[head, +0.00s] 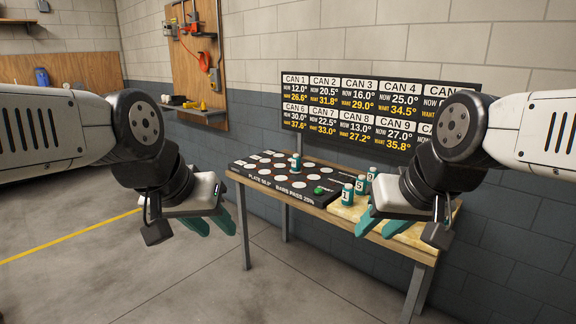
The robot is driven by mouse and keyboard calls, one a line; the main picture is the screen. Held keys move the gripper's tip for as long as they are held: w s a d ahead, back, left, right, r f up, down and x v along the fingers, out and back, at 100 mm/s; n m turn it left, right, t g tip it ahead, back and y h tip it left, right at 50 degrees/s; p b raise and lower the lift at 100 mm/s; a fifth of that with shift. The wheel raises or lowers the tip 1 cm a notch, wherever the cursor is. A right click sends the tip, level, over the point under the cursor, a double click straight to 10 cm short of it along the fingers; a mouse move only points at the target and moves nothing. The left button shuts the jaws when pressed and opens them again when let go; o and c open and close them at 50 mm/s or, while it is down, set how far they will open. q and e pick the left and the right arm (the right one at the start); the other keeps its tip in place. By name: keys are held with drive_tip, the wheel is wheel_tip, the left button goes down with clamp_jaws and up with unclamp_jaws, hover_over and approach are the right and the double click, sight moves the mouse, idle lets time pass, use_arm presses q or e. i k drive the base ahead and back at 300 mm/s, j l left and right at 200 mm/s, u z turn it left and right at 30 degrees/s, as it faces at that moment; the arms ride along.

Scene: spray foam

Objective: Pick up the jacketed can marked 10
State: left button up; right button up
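Several small teal cans with white number labels stand on the right part of the table: one reads 1 (347,206), one seems to read 5 (360,187), and another stands behind (373,176). Another can (296,163) stands on the black plate. I cannot make out a 10 on any can. My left gripper (213,225) is open and empty, left of the table's front. My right gripper (382,226) is open and empty, in front of the table's right part. My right gripper and arm may hide further cans.
The black plate (262,181) with round spots and a green knob (319,190) lies on the wooden table (345,223). A board of can temperatures (352,112) is behind it; my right arm covers its right end. Open floor lies left of the table.

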sight(296, 160)
drive_tip(key=i+j, duration=0.25)
drive_tip(key=i, duration=0.25)
drive_tip(key=i+j+z, duration=0.1)
drive_tip(key=i, duration=0.45)
drive_tip(key=i+j, duration=0.35)
drive_tip(key=i, duration=0.15)
drive_tip(key=i+j, duration=0.3)
drive_tip(key=i, duration=0.2)
drive_tip(key=i+j+z, duration=0.1)
drive_tip(key=i+j, duration=0.15)
drive_tip(key=i, duration=0.3)
